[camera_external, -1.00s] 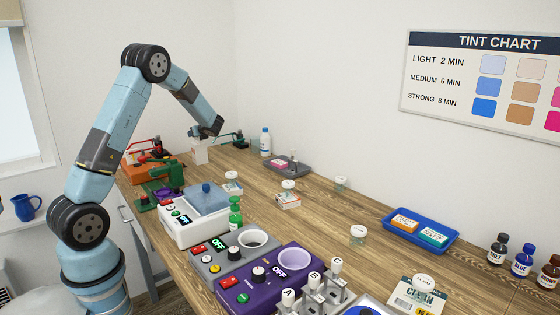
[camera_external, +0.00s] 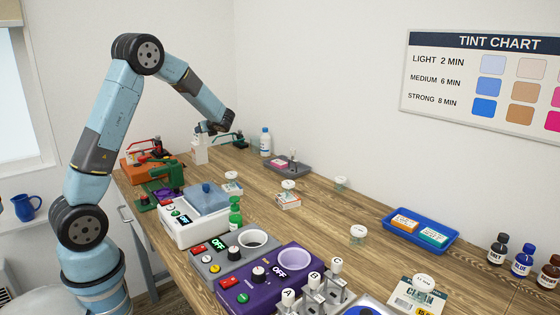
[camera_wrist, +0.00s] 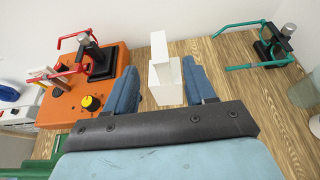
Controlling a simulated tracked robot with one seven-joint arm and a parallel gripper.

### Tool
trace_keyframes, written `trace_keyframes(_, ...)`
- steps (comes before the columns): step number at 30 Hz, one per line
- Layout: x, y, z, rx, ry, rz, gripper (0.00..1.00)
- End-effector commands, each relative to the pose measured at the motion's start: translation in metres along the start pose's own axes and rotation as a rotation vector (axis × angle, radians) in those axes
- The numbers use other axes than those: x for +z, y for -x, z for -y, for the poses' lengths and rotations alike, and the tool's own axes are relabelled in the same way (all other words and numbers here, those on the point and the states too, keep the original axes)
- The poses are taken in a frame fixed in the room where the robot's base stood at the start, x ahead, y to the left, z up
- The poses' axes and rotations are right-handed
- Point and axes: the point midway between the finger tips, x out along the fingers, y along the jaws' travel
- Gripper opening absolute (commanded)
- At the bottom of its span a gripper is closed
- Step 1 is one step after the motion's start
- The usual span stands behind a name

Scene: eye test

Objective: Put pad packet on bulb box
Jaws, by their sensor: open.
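My gripper (camera_external: 207,128) is open at the far end of the bench. In the wrist view its two blue fingers (camera_wrist: 161,75) are spread, with a white box-like thing (camera_wrist: 166,82) showing between them, a narrower upright part at its top. It stands on the bench in the outside view (camera_external: 199,152); I cannot tell whether the fingers touch it. No label reading pad packet or bulb box is legible. A small white and orange-red box (camera_external: 288,204) lies mid-bench with a round white-topped piece on it. An orange packet (camera_external: 404,223) and a teal packet (camera_external: 433,237) lie in the blue tray.
An orange device (camera_wrist: 62,112) with red levers is left of the fingers, and a green-armed stand (camera_wrist: 270,45) is right. A grey tray (camera_external: 302,171) holds a pink item. Machines line the bench's front left edge.

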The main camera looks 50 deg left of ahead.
Motion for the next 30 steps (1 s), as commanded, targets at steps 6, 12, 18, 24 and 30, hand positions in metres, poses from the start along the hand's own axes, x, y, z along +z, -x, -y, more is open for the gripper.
trace_keyframes(6,0.000,0.015,0.000,0.001,-0.001,0.000,0.55)
trace_keyframes(12,0.000,0.016,-0.001,0.001,0.001,-0.001,0.55)
trace_keyframes(18,0.009,0.037,-0.019,0.008,0.104,-0.056,0.55)
trace_keyframes(24,0.019,0.085,-0.062,0.032,0.348,-0.199,0.55)
trace_keyframes(30,0.022,0.135,-0.109,0.072,0.597,-0.356,0.55)
